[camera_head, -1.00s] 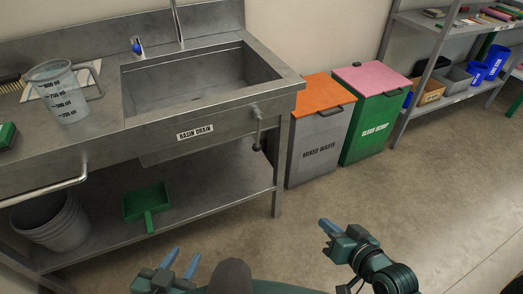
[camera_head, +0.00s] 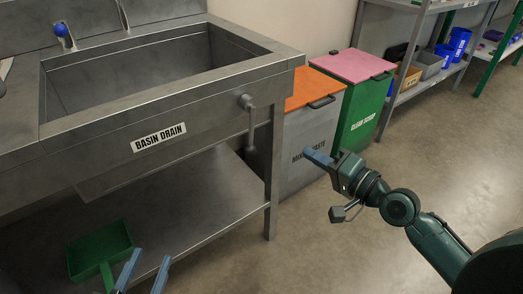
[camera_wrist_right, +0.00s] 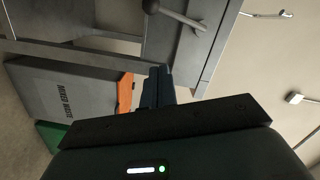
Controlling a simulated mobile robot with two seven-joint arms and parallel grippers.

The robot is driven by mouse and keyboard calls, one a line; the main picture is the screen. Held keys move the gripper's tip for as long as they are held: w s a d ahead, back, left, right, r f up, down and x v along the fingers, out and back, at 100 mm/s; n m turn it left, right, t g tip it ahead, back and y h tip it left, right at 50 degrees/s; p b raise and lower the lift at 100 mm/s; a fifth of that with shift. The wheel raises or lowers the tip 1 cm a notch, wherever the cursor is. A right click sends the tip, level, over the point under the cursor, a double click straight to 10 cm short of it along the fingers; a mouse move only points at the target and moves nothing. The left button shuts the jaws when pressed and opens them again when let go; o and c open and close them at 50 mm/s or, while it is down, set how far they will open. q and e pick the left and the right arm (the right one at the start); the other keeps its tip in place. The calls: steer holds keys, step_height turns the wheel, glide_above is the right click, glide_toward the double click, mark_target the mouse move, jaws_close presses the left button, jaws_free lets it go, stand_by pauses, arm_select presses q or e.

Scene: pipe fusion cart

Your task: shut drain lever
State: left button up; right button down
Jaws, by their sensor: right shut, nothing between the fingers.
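The drain lever (camera_head: 250,122) is on the front of the steel sink, right of the "BASIN DRAIN" label (camera_head: 159,138). Its handle hangs down from a round pivot. In the right wrist view the lever (camera_wrist_right: 176,14) shows at the top, beyond the fingertips and apart from them. My right gripper (camera_head: 318,157) is shut and empty, to the right of the lever and in front of the grey bin; its closed fingers (camera_wrist_right: 157,88) show in the wrist view. My left gripper (camera_head: 143,275) is at the bottom edge, its two blue fingers apart and empty.
The sink basin (camera_head: 62,112) is above the label, with a blue-knobbed tap (camera_head: 61,31) behind. A green dustpan (camera_head: 98,251) lies on the lower shelf. An orange-lidded grey bin (camera_head: 301,181) and a pink-lidded green bin (camera_head: 365,112) stand right of the sink. Open floor lies at right.

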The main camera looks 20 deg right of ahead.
mark_target(250, 128)
arm_select(q)
steer(key=shift+s+d+r+m+t+h+b, duration=0.15)
steer(key=shift+d+m+t+h+b, duration=0.2)
steer(key=shift+h+b, duration=0.2)
arm_select(e)
steer(key=w+a+f, duration=0.2)
steer(key=w+a, duration=0.6)
